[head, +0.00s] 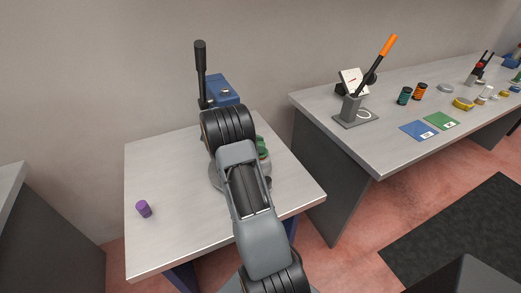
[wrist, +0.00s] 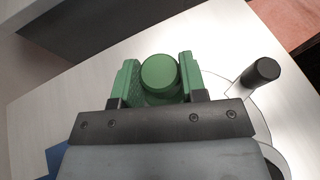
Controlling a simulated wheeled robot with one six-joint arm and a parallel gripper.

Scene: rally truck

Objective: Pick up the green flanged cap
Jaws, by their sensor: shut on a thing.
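The green flanged cap (wrist: 160,73) shows in the wrist view as a round green top between the two green fingers of my gripper (wrist: 160,85). The fingers are closed on it from both sides. Its flange and lower part are hidden, so I cannot tell whether it is clear of the surface below. In the head view my arm covers most of the gripper, and only a bit of green (head: 262,148) shows to the right of the wrist, over the grey table (head: 165,240).
A grey disc (head: 216,180) with a black knob (wrist: 262,71) lies under my arm. A blue device with a black lever (head: 201,70) stands behind. A purple cylinder (head: 144,209) is at left. The right-hand bench (head: 375,150) holds an orange-handled lever stand (head: 354,108) and several small items.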

